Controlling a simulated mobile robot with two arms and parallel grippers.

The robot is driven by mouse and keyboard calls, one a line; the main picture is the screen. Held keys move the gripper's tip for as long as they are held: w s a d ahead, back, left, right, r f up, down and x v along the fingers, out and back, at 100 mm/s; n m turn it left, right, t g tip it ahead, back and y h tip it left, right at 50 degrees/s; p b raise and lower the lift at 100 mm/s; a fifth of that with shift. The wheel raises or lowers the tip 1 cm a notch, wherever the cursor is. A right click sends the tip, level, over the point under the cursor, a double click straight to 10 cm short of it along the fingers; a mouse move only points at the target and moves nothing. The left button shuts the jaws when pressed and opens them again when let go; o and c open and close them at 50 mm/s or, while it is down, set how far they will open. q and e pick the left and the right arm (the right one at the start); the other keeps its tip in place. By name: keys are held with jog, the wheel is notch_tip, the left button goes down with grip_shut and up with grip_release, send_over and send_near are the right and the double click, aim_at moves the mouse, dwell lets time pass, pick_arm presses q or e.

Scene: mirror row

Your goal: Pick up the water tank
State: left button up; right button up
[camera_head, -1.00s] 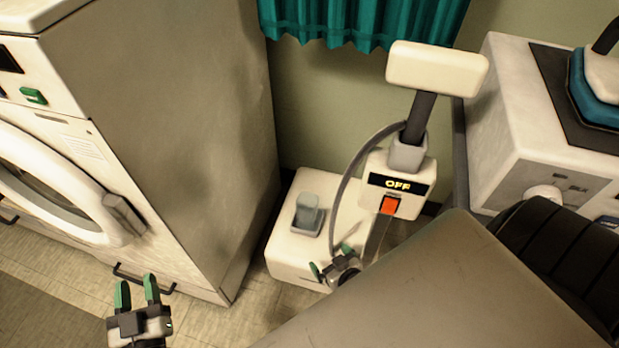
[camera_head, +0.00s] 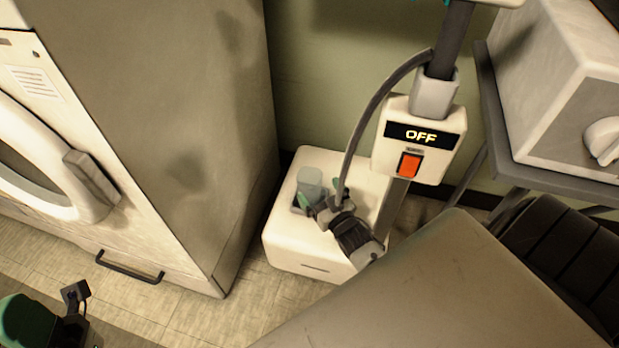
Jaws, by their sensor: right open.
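The water tank (camera_head: 311,181) is a translucent grey upright container on the left part of a white base unit (camera_head: 300,258). My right gripper (camera_head: 322,193) is open right at the tank, its green-tipped fingers spread on the near side. One fingertip overlaps the tank's lower left in the picture; the other is to its right. Whether they touch the tank cannot be told. My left gripper (camera_head: 72,298) is at the lower left corner, partly cut off, away from the tank.
A post with an "OFF" display and orange switch (camera_head: 409,165) rises right of the base, with a grey hose (camera_head: 372,110) curving beside the tank. A washing machine (camera_head: 205,140) stands left. A white appliance (camera_head: 556,90) on a stand is right. Tiled floor (camera_head: 255,305) lies in front.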

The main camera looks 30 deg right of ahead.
aim_at(304, 168)
jog(key=shift+w, duration=0.5)
jog(key=w+b, duration=0.1)
jog(key=w, duration=0.1)
jog(key=w+b, duration=0.1)
jog(key=w, duration=0.1)
jog(key=shift+w+d+r, duration=0.1)
jog(key=shift+w+r, duration=0.1)
jog(key=shift+w, duration=0.25)
jog(key=shift+r, duration=0.1)
jog(key=shift+c, duration=0.5)
jog(key=c, duration=1.1)
jog(key=shift+r, duration=0.1)
